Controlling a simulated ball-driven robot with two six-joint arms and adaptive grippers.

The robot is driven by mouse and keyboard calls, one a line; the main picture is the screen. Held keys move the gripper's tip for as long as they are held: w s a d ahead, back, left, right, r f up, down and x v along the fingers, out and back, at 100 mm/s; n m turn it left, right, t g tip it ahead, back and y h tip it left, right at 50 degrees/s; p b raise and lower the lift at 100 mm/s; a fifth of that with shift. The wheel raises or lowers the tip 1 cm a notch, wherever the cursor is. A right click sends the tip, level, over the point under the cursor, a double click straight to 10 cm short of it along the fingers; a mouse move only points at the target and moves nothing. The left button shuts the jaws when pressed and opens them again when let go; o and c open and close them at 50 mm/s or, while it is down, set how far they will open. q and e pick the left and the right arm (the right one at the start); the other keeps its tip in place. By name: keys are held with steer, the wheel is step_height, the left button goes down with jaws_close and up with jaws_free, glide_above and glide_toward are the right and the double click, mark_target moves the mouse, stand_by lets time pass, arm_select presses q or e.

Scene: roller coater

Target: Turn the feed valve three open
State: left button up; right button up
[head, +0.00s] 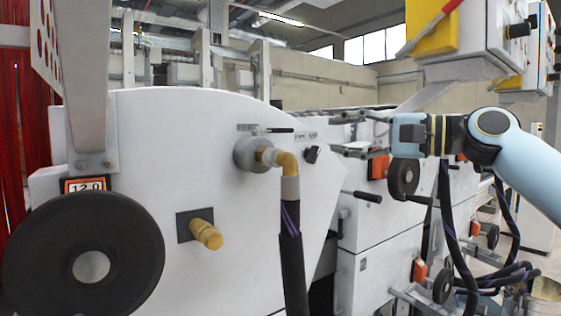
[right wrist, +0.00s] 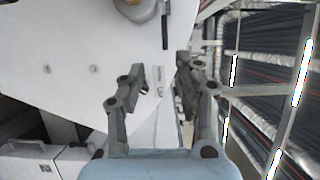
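A valve lever (head: 280,130), thin and black, lies about level on the white machine panel, above a round grey fitting (head: 250,155) with a brass elbow and a black hose. In the right wrist view the lever (right wrist: 165,30) lies beyond the fingertips, beside the grey fitting (right wrist: 138,8). I cannot read which valve number it is. My right gripper (head: 338,134) is open and empty, to the right of the lever and apart from it. It also shows in the right wrist view (right wrist: 160,65), fingers spread. My left gripper is not in view.
A large black handwheel (head: 85,258) with a counter (head: 85,185) reading 12.0 is at the left. A brass knob (head: 207,234) and a small black knob (head: 312,154) stick out of the panel. Another handwheel (head: 403,176) is behind my right gripper.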

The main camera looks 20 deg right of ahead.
mark_target(286, 131)
steer(key=p+x, duration=0.1)
steer(key=x, duration=0.2)
steer(key=p+x, duration=0.1)
steer(key=x, duration=0.2)
steer(key=r+p+x, duration=0.1)
steer(key=x, duration=0.3)
steer(key=shift+r, duration=0.1)
steer(key=shift+w+a+p, duration=0.35)
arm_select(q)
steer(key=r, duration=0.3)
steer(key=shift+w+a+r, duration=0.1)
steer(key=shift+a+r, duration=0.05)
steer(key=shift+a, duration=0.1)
arm_select(e)
steer(key=shift+f, duration=0.2)
jaws_close()
